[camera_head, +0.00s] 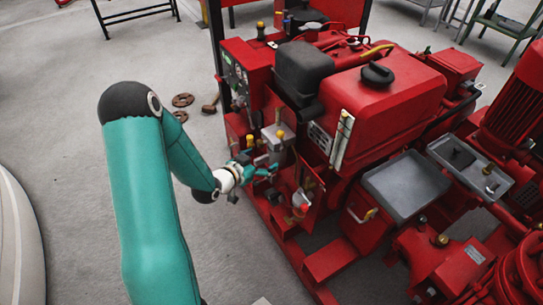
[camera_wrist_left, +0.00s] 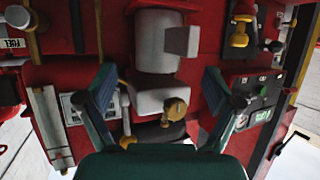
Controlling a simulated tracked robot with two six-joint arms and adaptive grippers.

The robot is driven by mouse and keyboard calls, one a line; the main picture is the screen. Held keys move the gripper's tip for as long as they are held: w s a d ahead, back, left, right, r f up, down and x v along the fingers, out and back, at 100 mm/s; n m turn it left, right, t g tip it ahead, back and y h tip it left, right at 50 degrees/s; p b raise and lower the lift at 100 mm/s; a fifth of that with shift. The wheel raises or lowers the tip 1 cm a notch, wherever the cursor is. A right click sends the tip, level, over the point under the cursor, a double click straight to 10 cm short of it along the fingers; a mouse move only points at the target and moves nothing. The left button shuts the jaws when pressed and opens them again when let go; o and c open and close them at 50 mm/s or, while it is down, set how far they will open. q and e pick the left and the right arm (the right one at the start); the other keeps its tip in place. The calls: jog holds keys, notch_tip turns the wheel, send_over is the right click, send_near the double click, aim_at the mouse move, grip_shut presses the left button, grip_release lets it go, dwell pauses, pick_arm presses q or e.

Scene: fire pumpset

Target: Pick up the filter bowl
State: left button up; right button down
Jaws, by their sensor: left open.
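A pale grey filter unit shows in the left wrist view; what looks like the filter bowl (camera_wrist_left: 158,42) is its rounded, cup-like part, joined to a lighter block (camera_wrist_left: 155,98). In the head view a grey filter housing (camera_head: 279,133) stands on the red pumpset's near side. My left gripper (camera_head: 268,168) is open and close to the pumpset, just below and in front of the housing. In the wrist view its two fingers (camera_wrist_left: 163,95) stand apart on either side of the filter unit, apparently not touching it. The fingers partly hide the bowl in the head view. My right gripper is out of view.
The red engine (camera_head: 385,95) and a grey-lidded box (camera_head: 405,181) stand to the right. A red base rail (camera_head: 285,240) runs below. The floor on the left is mostly clear.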

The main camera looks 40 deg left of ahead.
aim_at(271, 156)
pick_arm(q)
jog(key=shift+f+b+x, duration=0.15)
jog(key=shift+b+x, duration=0.1)
jog(key=shift+x, duration=1.4)
jog(key=shift+f+b+x, duration=0.1)
jog(key=shift+b+x, duration=0.1)
jog(key=shift+x, duration=1.45)
jog(key=shift+s+d, duration=0.15)
jog(key=c, duration=1.4)
jog(key=shift+o, duration=0.2)
jog(key=shift+r, duration=0.1)
